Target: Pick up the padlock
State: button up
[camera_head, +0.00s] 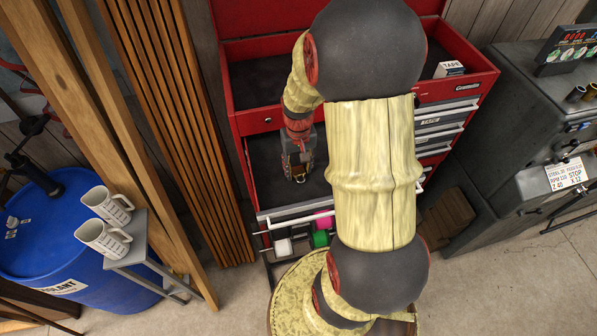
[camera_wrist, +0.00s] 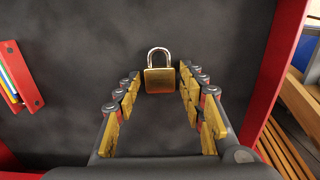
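The padlock (camera_wrist: 160,80) has a brass body and a silver shackle. In the wrist view it lies on the dark drawer floor (camera_wrist: 160,25), shackle pointing away from my gripper. My gripper (camera_wrist: 159,82) is open, with one yellow-padded finger on each side of the padlock's body. A narrow gap shows on each side, so the fingers do not appear to press on it. In the head view my gripper (camera_head: 298,158) reaches down into the open drawer of the red tool chest, and my arm hides part of the drawer. The padlock is hard to make out there.
The drawer's red side wall (camera_wrist: 275,85) stands to the right in the wrist view. A red item with coloured strips (camera_wrist: 20,78) lies at the left. In the head view, a tape box (camera_head: 449,69) sits in the chest's upper part. The drawer floor around the padlock is clear.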

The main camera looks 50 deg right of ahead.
jog(key=c, duration=0.9)
jog(key=shift+r, duration=0.1)
